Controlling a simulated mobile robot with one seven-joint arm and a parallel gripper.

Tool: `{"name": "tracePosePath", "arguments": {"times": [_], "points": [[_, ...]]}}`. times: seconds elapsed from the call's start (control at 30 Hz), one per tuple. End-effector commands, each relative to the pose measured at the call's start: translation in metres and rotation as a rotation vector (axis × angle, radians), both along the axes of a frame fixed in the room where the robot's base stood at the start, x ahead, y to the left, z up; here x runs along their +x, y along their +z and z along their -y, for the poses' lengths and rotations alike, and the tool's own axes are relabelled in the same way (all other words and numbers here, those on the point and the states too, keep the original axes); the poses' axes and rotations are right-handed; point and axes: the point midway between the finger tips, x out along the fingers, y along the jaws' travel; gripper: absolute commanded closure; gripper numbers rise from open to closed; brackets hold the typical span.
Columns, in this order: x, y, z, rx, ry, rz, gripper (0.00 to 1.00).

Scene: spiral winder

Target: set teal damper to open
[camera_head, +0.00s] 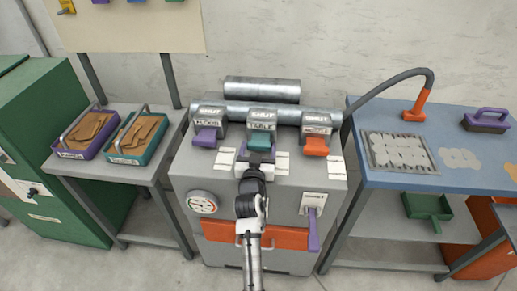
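The teal damper (259,141) is the middle of three lever-like dampers on top of the grey machine. Its grey housing (262,117) carries the word SHUT, with smaller lettering below that I cannot read surely. The teal lever slants down toward me. My gripper (257,155) is right at the near, lower end of the teal lever. My own wrist hides part of that area. I cannot tell whether the fingers touch the lever or how far apart they are.
A purple damper (206,136) is to the left and an orange damper (315,146) to the right, both under SHUT lettering. White labels lie around them. A gauge (202,204) and a purple handle (314,229) are on the machine's front. Tables flank it.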

Motion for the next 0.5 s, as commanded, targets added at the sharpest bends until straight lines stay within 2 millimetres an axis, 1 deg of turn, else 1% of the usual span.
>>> {"name": "tracePosePath", "arguments": {"times": [0.03,0.07,0.3,0.4,0.5], "points": [[0.000,0.000,0.000,0.000,0.000,0.000,0.33],[0.000,0.000,0.000,0.000,0.000,0.000,0.37],[0.000,0.000,0.000,0.000,0.000,0.000,0.68],[-0.002,0.000,0.000,0.001,0.001,0.000,0.68],[-0.013,-0.002,-0.001,0.002,0.001,-0.001,0.68]]}}
